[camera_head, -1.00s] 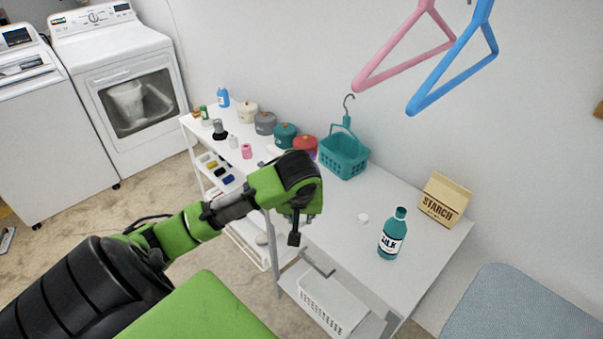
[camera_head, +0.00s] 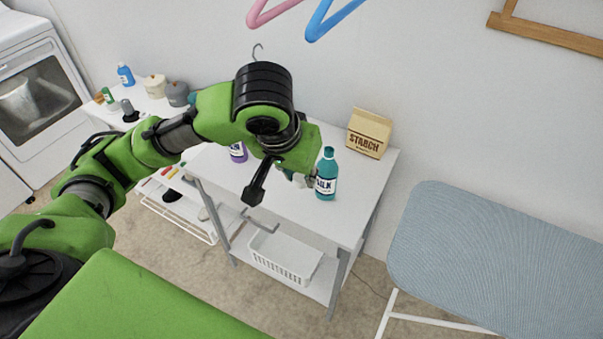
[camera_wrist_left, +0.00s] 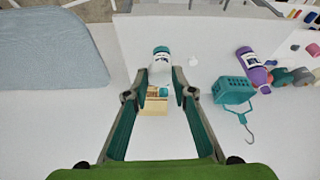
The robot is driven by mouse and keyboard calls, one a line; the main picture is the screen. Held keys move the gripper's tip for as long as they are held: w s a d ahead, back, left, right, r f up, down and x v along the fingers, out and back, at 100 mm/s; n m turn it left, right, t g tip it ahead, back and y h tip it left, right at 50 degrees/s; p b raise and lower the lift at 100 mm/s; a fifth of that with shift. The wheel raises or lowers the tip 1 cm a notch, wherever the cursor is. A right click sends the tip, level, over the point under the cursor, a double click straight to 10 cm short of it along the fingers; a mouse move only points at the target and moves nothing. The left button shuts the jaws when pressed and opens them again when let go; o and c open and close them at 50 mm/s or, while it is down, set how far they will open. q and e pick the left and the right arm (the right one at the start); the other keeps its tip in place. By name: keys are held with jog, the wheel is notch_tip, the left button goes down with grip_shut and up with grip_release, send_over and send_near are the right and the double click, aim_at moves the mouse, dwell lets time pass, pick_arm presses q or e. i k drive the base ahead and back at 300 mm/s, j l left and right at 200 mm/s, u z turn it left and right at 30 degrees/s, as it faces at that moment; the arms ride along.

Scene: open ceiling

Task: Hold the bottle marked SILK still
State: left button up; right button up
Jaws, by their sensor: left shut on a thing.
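The teal bottle marked SILK (camera_head: 326,176) stands upright on the white table, near its front right part. It also shows in the left wrist view (camera_wrist_left: 160,55) between the fingertips. My left gripper (camera_head: 311,176) reaches it from the left, and the arm hides part of the fingers. In the left wrist view the two fingers (camera_wrist_left: 158,88) lie on either side of the bottle and are shut on it. My right gripper is in neither view.
The STARCH box (camera_head: 369,133) stands behind the bottle to the right. A purple bottle (camera_head: 238,152) stands to the left, partly behind my arm. A teal basket (camera_wrist_left: 232,91) shows in the wrist view. A blue ironing board (camera_head: 490,250) is at the right.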

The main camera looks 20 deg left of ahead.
aim_at(325, 187)
jog(key=k+l+u, duration=0.15)
jog(key=u, duration=0.2)
jog(key=k+l+u, duration=0.2)
jog(key=l+u, duration=0.15)
jog(key=k+l+u, duration=0.2)
jog(key=u, duration=0.15)
